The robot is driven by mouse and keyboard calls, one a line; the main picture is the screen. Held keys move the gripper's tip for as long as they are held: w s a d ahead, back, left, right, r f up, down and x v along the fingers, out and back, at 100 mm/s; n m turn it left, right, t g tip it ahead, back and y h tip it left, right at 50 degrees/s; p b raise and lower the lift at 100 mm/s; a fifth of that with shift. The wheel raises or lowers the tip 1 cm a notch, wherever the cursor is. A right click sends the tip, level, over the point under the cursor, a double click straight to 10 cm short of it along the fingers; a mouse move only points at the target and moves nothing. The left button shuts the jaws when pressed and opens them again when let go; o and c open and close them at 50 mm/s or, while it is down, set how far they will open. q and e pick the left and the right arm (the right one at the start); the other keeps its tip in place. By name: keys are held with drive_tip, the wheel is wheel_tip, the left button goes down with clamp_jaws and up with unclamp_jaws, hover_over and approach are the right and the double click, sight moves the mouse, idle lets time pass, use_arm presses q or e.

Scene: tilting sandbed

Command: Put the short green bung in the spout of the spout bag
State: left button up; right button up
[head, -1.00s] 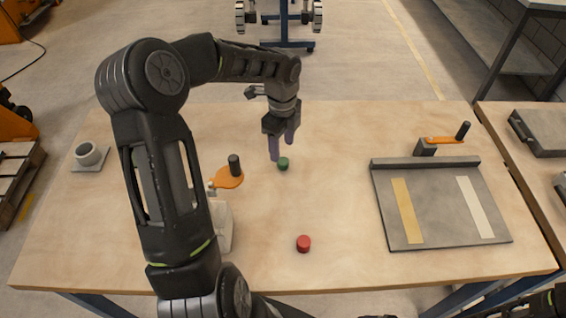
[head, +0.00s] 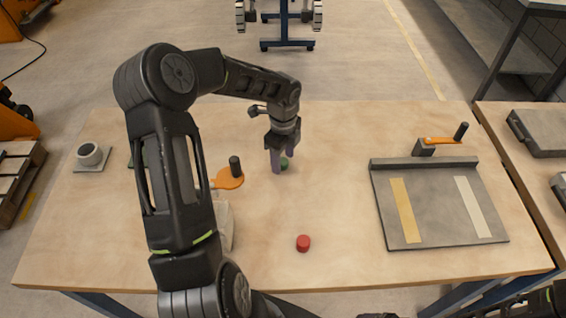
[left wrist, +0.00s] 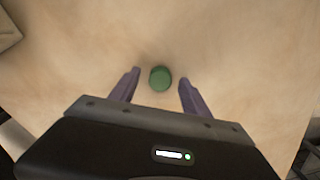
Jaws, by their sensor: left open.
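The short green bung (head: 284,163) stands on the wooden table, and in the left wrist view it (left wrist: 160,78) lies between the two fingers, clear of both. My left gripper (head: 282,166) is open, pointing down, with its fingertips on either side of the bung. It also shows in the left wrist view (left wrist: 158,88). A pale, whitish bag-like body (head: 225,228) stands partly behind my left arm. My arm hides much of it, and I cannot make out its spout. My right gripper is not in view.
A red bung (head: 303,243) sits nearer the front. An orange piece with a dark knob (head: 229,179) lies left of the green bung. A grey cup on a plate (head: 90,155) is at far left. A grey tilting bed (head: 440,240) fills the right side.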

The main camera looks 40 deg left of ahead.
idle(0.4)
use_arm(q)
clamp_jaws()
idle(0.4)
